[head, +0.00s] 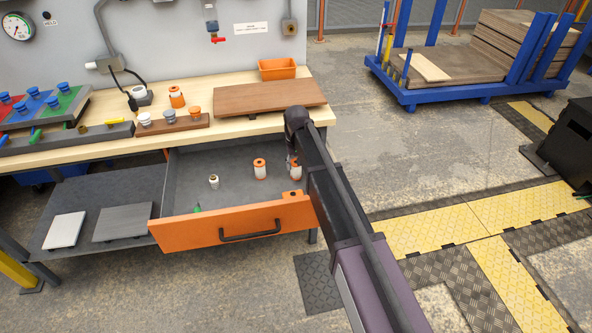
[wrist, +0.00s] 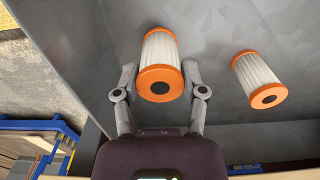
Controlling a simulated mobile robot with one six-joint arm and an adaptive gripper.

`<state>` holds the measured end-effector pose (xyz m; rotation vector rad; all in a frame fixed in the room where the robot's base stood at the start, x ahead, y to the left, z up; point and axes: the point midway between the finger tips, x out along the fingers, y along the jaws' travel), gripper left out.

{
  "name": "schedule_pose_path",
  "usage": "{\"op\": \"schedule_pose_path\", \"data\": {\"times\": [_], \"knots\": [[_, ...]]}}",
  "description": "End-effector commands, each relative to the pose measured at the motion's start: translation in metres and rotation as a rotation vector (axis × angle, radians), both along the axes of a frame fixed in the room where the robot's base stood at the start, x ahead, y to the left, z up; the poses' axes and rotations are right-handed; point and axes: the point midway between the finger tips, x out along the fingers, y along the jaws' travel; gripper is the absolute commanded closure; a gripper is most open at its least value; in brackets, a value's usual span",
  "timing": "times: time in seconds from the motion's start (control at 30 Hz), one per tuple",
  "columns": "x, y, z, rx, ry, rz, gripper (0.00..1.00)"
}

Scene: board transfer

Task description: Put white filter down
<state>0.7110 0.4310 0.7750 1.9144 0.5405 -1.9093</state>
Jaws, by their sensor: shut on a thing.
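A white pleated filter with orange end caps (wrist: 161,62) sits between the fingers of my gripper (wrist: 158,88) in the wrist view. My gripper is shut on it. In the head view the held filter (head: 296,173) is at the right side of the open orange-fronted drawer (head: 232,223), partly hidden by my arm. I cannot tell whether it touches the drawer floor. A second white filter with orange caps (head: 260,169) stands in the drawer to its left, apart from it; it also shows in the wrist view (wrist: 259,80).
A small white roll-like part (head: 214,182) and a green item (head: 197,208) are in the drawer. Above is a workbench (head: 300,118) with a brown board (head: 268,97), an orange bin (head: 277,69) and a holder with several parts (head: 170,122). Bare drawer floor lies between the items.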

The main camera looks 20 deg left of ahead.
Motion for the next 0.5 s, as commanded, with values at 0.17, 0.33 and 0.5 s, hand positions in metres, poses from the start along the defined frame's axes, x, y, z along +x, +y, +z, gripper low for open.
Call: {"op": "schedule_pose_path", "data": {"times": [0.17, 0.33, 0.5], "knots": [[0.0001, -0.0001, -0.0108, 0.000, 0.000, 0.000, 0.93], [0.0001, -0.0001, -0.0103, 0.000, 0.000, 0.000, 0.93], [0.0000, -0.0001, -0.0102, 0.000, 0.000, 0.000, 0.93]]}}
